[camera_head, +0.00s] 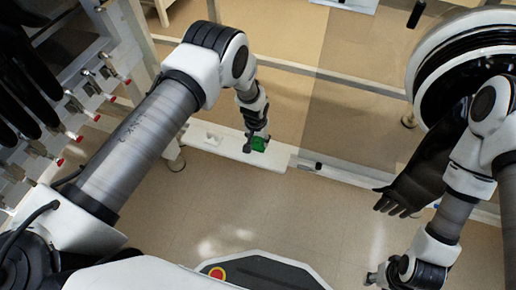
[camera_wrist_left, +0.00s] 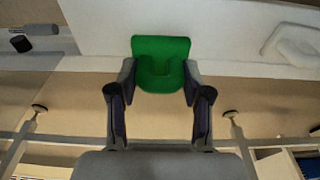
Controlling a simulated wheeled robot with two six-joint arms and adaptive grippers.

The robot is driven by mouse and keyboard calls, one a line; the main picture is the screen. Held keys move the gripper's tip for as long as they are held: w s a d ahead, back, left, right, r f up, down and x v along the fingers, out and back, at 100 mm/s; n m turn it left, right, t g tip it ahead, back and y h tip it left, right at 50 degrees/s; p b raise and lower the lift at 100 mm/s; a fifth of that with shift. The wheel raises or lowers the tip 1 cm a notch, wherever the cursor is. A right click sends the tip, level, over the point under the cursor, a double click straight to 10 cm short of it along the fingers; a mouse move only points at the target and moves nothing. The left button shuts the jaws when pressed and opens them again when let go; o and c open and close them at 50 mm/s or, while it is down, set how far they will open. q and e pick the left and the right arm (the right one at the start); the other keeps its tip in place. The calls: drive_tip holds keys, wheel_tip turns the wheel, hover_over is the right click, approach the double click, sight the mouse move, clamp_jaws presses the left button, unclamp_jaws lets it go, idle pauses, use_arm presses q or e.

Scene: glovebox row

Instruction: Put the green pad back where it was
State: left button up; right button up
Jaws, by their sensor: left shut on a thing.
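The green pad (camera_head: 259,144) is in the head view near the middle, at the tip of my left gripper (camera_head: 256,146). In the left wrist view the green pad (camera_wrist_left: 160,48) sits between the two fingertips of my left gripper (camera_wrist_left: 160,82), which is shut on it. A white ledge (camera_head: 225,150) lies under or just behind the pad; I cannot tell whether the pad touches it. The ledge also fills the top of the left wrist view (camera_wrist_left: 100,25). My right gripper (camera_head: 374,277) is low at the right, away from the pad, too small to read.
A pale moulded piece (camera_wrist_left: 293,44) lies on the ledge beside the pad. A row of valves with red tips (camera_head: 75,137) is at the left, near black gloves (camera_head: 25,85). A black glove (camera_head: 415,185) hangs from a round port (camera_head: 425,75) at the right. The floor in front is open.

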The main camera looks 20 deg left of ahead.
sight(258, 145)
use_arm(q)
wheel_tip(258, 145, down, 4)
drive_tip(key=shift+s+r+b, duration=0.1)
drive_tip(key=shift+s+b, duration=0.05)
drive_tip(key=shift+b, duration=0.5)
drive_tip(key=shift+r, duration=0.2)
drive_tip(key=shift+c, duration=0.5)
drive_tip(key=shift+f, duration=0.25)
drive_tip(key=o, duration=1.1)
drive_tip(key=shift+r, duration=0.1)
use_arm(e)
wheel_tip(258, 145, down, 2)
drive_tip(key=shift+f, duration=0.1)
